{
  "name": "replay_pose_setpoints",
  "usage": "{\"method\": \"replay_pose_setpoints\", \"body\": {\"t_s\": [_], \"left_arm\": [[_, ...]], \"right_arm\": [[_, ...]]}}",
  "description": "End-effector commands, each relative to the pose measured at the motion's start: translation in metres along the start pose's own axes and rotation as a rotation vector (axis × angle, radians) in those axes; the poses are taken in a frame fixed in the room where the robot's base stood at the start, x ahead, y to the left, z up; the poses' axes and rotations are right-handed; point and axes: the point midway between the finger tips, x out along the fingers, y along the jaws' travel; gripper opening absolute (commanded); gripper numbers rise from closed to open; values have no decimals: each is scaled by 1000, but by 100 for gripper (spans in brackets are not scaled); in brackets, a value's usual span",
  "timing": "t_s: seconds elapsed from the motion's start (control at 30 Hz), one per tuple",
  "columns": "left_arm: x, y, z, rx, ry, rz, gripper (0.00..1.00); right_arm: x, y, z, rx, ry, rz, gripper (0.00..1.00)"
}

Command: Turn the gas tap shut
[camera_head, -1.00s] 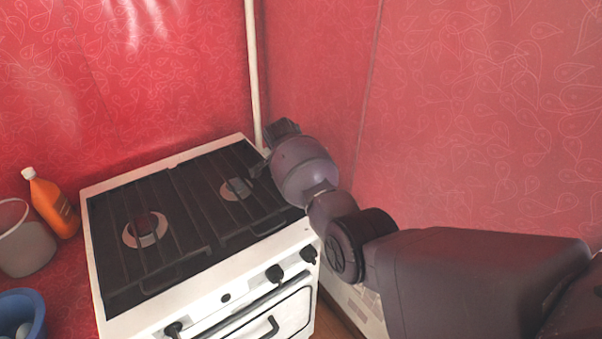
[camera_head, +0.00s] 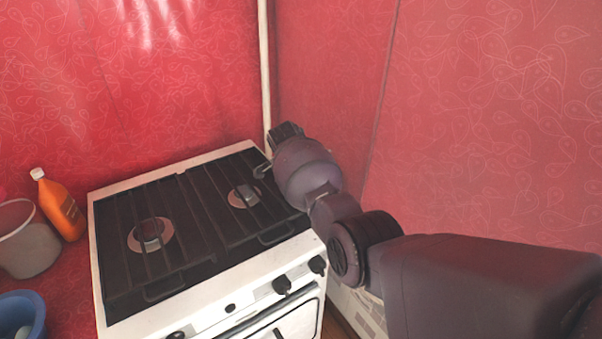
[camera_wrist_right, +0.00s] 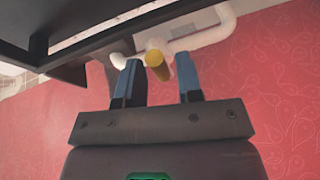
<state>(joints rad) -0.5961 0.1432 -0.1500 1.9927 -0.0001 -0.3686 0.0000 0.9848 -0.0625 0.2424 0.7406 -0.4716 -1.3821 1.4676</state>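The gas tap's yellow handle (camera_wrist_right: 158,66) shows in the right wrist view, on a white pipe (camera_wrist_right: 205,37) that runs along the red wall and bends. My right gripper (camera_wrist_right: 160,84) is open. Its two blue-faced fingers stand one on each side of the handle, with gaps visible, closer on the left; I cannot tell how deep the handle sits between them. In the head view my right gripper (camera_head: 287,131) is at the stove's far right corner, beside the upright pipe (camera_head: 266,75); its fingers and the tap are hidden there. My left gripper is out of view.
The white stove (camera_head: 262,281) with black grates stands close to my right arm. Dark bars (camera_wrist_right: 60,60) cross the upper left of the right wrist view. An orange bottle (camera_head: 60,207), a grey bucket (camera_head: 28,245) and a blue basin (camera_head: 30,310) stand at the left.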

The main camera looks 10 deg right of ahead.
Motion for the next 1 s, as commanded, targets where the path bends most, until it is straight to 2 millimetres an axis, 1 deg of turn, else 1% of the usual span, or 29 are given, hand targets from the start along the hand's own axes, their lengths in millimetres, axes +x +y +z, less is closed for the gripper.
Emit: {"method": "replay_pose_setpoints", "body": {"t_s": [0.07, 0.3, 0.43, 0.57, 0.8, 1.0], "left_arm": [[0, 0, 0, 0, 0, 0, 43], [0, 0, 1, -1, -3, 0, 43], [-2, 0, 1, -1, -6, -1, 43], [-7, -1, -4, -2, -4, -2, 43], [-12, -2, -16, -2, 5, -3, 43], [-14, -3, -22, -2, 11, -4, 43]], "right_arm": [[0, 0, 0, 0, 0, 0, 42], [0, 0, 0, -1, 0, -1, 42], [-8, -1, 0, -1, 1, -2, 42], [-26, -1, 0, 0, 0, -4, 42], [-70, -1, 0, -1, 0, -4, 42], [-96, 0, 0, -1, 0, -3, 42]]}}
